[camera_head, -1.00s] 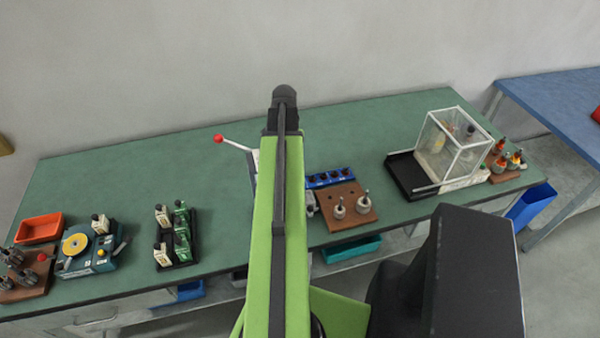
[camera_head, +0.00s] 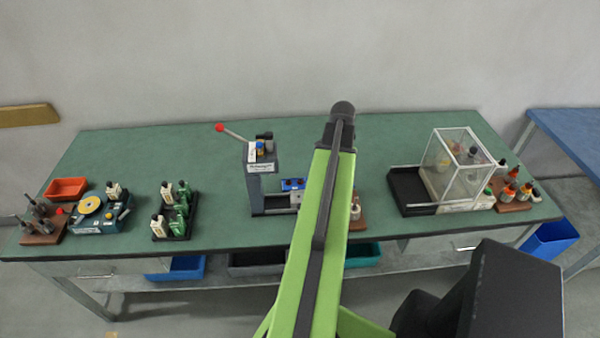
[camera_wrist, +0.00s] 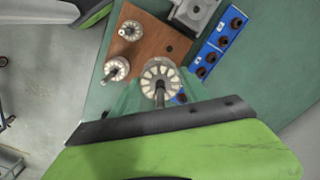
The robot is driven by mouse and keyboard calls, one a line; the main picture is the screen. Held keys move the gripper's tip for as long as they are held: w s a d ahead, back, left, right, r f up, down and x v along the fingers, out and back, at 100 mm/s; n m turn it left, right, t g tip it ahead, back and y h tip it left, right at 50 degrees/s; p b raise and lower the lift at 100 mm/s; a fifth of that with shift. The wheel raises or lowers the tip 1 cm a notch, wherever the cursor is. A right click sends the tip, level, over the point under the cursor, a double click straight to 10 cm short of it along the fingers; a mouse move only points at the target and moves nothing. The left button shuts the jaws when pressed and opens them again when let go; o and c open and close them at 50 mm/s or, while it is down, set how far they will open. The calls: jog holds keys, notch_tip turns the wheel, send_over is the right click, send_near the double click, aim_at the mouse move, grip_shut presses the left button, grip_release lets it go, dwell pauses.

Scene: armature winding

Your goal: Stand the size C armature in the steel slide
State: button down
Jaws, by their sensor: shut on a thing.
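In the wrist view my gripper (camera_wrist: 160,96) is shut on an armature (camera_wrist: 160,76), a pale, slotted ring with a grey shaft. The armature is held above the bench near a brown wooden board; its size mark cannot be read. In the head view my arm hides the gripper and the held armature. The grey block (camera_wrist: 193,12) at the top of the wrist view looks like the steel slide, partly cut off. In the head view the slide (camera_head: 279,203) appears at the foot of the grey press (camera_head: 256,188), left of my arm.
Two other armatures (camera_wrist: 130,30) (camera_wrist: 117,68) stand on the wooden board (camera_wrist: 152,35), which has an empty hole. A blue socket block (camera_wrist: 217,42) is beside it. The press has a red-knobbed lever (camera_head: 220,127). A clear case (camera_head: 452,165) stands right.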

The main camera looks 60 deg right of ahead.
jog(key=w+a+r+n+p, duration=0.2)
jog(key=w+a+n, duration=0.4)
jog(key=w, duration=0.5)
jog(key=shift+f+b, duration=2.4)
jog(key=shift+f+b, duration=1.45)
jog(key=shift+b, duration=0.05)
jog(key=shift+c, duration=2.3)
grip_release()
jog(key=shift+r+p, duration=2.3)
